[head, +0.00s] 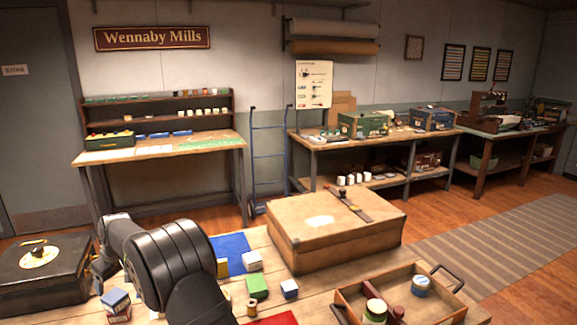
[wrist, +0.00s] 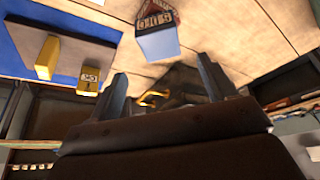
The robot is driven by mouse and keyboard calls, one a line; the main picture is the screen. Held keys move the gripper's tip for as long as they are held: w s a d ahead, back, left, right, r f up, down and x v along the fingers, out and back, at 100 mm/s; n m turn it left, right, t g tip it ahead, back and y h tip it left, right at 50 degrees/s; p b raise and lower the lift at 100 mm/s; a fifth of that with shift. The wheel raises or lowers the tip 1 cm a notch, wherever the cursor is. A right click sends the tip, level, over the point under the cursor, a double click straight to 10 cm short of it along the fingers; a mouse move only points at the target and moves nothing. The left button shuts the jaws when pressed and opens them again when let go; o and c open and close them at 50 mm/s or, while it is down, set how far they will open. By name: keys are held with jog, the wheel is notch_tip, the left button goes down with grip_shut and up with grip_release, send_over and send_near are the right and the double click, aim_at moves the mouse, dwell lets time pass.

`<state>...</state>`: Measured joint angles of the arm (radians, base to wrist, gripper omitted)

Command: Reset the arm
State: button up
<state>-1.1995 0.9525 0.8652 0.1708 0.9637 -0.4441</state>
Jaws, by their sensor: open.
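My gripper (wrist: 163,82) shows in the wrist view with its two dark fingers spread apart and nothing between them. Beyond the fingers, the dark case (wrist: 185,80) with a gold-coloured part shows, apart from them. In the head view my arm (head: 165,262) rises over the front left of the wooden table (head: 232,300). The fingers are hard to make out there, and the arm hides part of the table behind it. A small blue-and-red box (wrist: 158,32) appears above the fingers in the wrist view.
On the table, the black case (head: 40,285) stands left of my arm, small boxes (head: 257,286) lie around the blue mat (head: 233,245), a large tan case (head: 335,235) stands behind, and a wooden tray (head: 440,308) with tins sits front right. Room above the table looks open.

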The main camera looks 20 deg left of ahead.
aim_at(114, 295)
jog(key=x, duration=0.9)
jog(key=shift+f, duration=0.35)
notch_tip(114, 295, up, 5)
jog(key=shift+w+f, duration=0.1)
jog(key=shift+w, duration=0.05)
jog(key=w+d+r, duration=0.7)
jog(key=d, duration=0.2)
jog(key=d+f+m+t+h, duration=0.1)
jog(key=d+f+m+t, duration=0.3)
jog(key=d+m, duration=0.95)
jog(key=s+a+f+n, duration=0.2)
jog(key=s+f+n, duration=0.3)
jog(key=shift+a+f+g, duration=0.2)
jog(key=shift+f+g, duration=0.2)
jog(key=shift+o, duration=0.4)
